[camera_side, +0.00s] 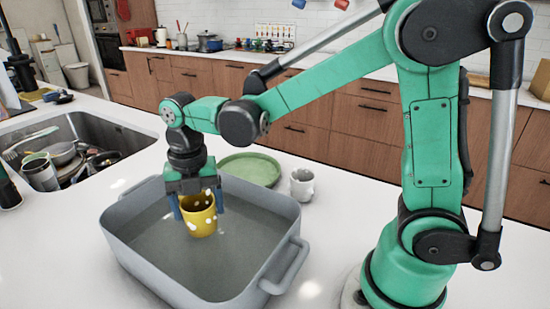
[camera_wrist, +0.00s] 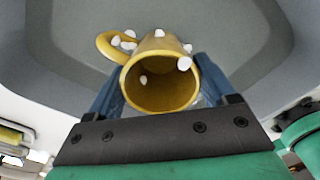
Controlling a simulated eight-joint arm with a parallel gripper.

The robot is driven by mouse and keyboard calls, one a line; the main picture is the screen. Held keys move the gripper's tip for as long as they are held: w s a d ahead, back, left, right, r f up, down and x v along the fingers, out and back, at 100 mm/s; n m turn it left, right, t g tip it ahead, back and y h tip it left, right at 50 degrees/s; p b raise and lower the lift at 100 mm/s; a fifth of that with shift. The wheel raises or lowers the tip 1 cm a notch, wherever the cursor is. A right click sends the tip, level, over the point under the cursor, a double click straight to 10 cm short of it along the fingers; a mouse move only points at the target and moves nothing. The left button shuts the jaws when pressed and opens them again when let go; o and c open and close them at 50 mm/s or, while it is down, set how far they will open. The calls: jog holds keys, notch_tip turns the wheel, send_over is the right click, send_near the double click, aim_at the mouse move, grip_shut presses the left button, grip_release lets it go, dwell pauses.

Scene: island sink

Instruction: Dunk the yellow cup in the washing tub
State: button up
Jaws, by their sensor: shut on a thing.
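The yellow cup (camera_side: 199,214) with white dots is between the blue fingers of my gripper (camera_side: 197,200), which is shut on it. The cup is inside the outline of the grey washing tub (camera_side: 265,282), over or in the greyish water; I cannot tell how deep it sits. In the wrist view the cup (camera_wrist: 158,84) shows its open mouth toward the camera, with its handle at upper left and white blobs on its outside and one inside. The blue fingers of my gripper (camera_wrist: 160,85) flank it on both sides. The tub wall (camera_wrist: 70,30) surrounds it.
A green plate (camera_side: 250,169) and a small white cup (camera_side: 302,185) stand behind the tub at right. A sink (camera_side: 110,135) with dishes lies to the left. The white counter is clear in front of the sink.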

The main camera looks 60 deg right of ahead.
aim_at(203, 228)
jog(key=shift+f, duration=2.7)
jog(key=shift+r, duration=0.15)
notch_tip(203, 228, up, 13)
dwell(0.4)
jog(key=shift+w+d, duration=0.1)
dwell(1.2)
